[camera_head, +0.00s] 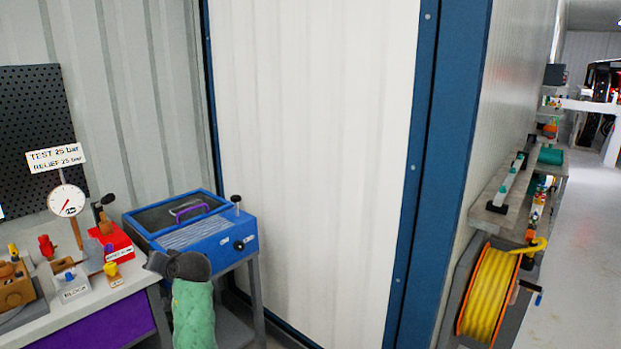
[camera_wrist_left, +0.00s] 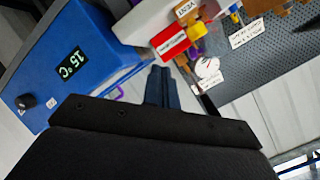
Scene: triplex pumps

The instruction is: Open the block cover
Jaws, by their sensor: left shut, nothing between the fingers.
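A small box with a white label that seems to read BLOCK (camera_head: 75,290) stands on the bench at left; I cannot tell which part is its cover. A brown block (camera_head: 14,290) sits at the bench's left edge. A blue box (camera_head: 200,240) has a dark window lid with a purple handle (camera_head: 189,211), and the lid looks closed. The wrist view shows this box (camera_wrist_left: 80,70) with a 15 °C display. My left gripper (camera_head: 157,262) is shut and empty, between the bench and the blue box. Its fingers (camera_wrist_left: 161,82) touch nothing visible. My right gripper is not in view.
A pressure gauge (camera_head: 67,201), a red box (camera_head: 110,243) and several small labelled parts crowd the bench. A dark pegboard (camera_head: 38,130) stands behind. A white panel with a blue frame (camera_head: 415,200) rises right of the blue box. A yellow hose reel (camera_head: 485,293) stands further right.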

